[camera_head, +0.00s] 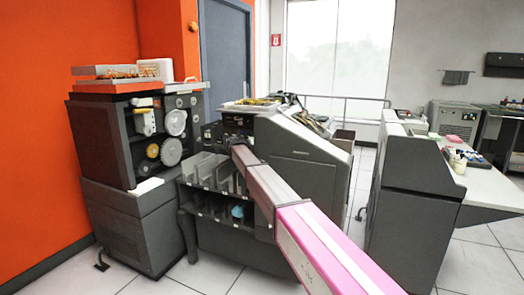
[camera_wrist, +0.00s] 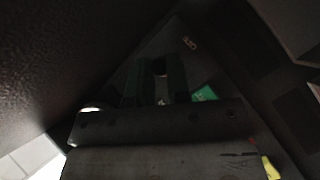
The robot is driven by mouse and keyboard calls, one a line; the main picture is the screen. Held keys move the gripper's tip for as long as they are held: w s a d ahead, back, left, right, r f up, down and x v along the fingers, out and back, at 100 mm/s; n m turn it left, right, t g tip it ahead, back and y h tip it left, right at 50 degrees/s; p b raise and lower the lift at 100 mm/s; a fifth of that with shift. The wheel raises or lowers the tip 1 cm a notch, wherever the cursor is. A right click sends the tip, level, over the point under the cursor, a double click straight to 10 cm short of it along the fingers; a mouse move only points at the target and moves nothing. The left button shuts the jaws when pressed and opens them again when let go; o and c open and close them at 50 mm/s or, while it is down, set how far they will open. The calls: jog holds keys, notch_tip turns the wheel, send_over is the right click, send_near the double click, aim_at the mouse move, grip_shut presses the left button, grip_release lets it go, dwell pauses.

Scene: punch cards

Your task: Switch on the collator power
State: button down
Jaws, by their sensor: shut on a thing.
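The collator (camera_head: 302,170) is the dark grey machine in the middle of the head view, with card pockets (camera_head: 212,172) on its front left. My arm reaches from the lower right to its dark panel (camera_head: 238,121) above the pockets. The end of the arm hides part of that panel. In the dark wrist view, the two fingers of my gripper (camera_wrist: 158,72) point at a dark surface. They are shut on a small part between their tips, too dark to make out clearly. I cannot tell the switch's position.
A grey machine with reels (camera_head: 174,122) stands at the left by the orange wall. A grey cabinet (camera_head: 408,190) and a white table (camera_head: 490,190) stand at the right. A green patch (camera_wrist: 204,93) shows beside the fingers. Tiled floor is free between the collator and cabinet.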

jog(key=shift+w+r+n+g+y, duration=0.1)
jog(key=shift+r+n+g+y, duration=0.6)
jog(key=shift+n+g+y, duration=0.4)
jog(key=c, duration=1.2)
grip_release()
jog(key=shift+o, duration=0.2)
jog(key=v, duration=1)
jog(key=shift+a+r, duration=0.2)
jog(key=shift+a, duration=0.1)
